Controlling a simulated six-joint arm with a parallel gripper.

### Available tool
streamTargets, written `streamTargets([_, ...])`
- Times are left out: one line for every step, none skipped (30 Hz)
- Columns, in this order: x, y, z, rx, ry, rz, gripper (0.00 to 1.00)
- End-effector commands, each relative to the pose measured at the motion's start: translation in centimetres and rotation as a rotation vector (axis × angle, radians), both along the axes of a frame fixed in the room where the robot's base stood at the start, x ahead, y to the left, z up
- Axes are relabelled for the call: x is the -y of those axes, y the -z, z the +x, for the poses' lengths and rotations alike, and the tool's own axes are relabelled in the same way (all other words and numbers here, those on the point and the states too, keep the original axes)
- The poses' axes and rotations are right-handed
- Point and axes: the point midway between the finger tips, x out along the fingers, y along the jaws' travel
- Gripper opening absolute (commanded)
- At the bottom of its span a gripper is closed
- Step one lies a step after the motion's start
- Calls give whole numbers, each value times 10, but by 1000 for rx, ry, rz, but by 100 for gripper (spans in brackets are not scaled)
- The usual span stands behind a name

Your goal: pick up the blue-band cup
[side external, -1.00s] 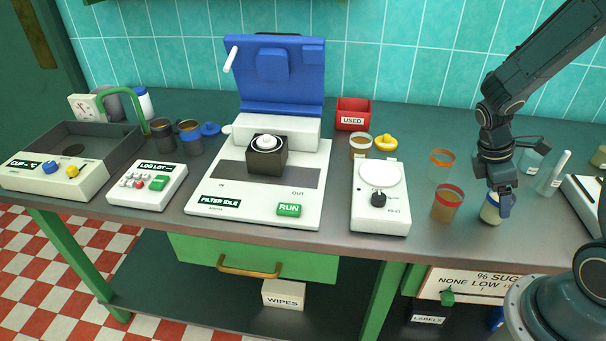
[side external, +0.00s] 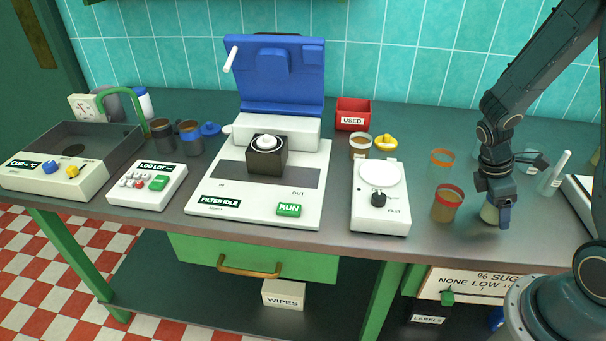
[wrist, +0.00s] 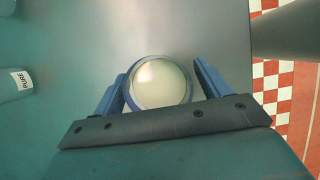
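The blue-band cup (side external: 489,213) stands upright on the counter at the right, partly hidden by my gripper (side external: 500,211) in the side view. In the wrist view the cup (wrist: 160,84) is seen from above, with a round blue rim and pale contents. My gripper (wrist: 160,90) is lowered around it, with one blue finger on each side. The left finger is very close to the rim. A narrow gap seems to show at the right finger, so the fingers look open; contact lower down is hidden.
A red-band cup (side external: 447,204) stands close to the left of my gripper, with an orange-band cup (side external: 442,160) behind it. A bottle labelled PURE (wrist: 15,84) is at the left of the wrist view. The counter's front edge is near.

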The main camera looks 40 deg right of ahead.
Motion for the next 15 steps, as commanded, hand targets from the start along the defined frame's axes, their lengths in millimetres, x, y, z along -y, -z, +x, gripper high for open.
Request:
streamTargets([0,0,0,0,0,0,65])
streamTargets([0,0,0,0,0,0,59])
streamTargets([0,0,0,0,0,0,51])
streamTargets([0,0,0,0,0,0,45])
streamTargets([0,0,0,0,0,0,39])
streamTargets([0,0,0,0,0,0,31])
streamTargets([0,0,0,0,0,0,26])
streamTargets([0,0,0,1,0,-1,26])
streamTargets([0,0,0,1,0,-1,26])
streamTargets([0,0,0,1,0,-1,26])
streamTargets([0,0,0,1,0,-1,26])
streamTargets([0,0,0,1,0,-1,26])
streamTargets([0,0,0,1,0,-1,26])
streamTargets([0,0,0,1,0,-1,26])
streamTargets([0,-1,0,1,0,-1,26])
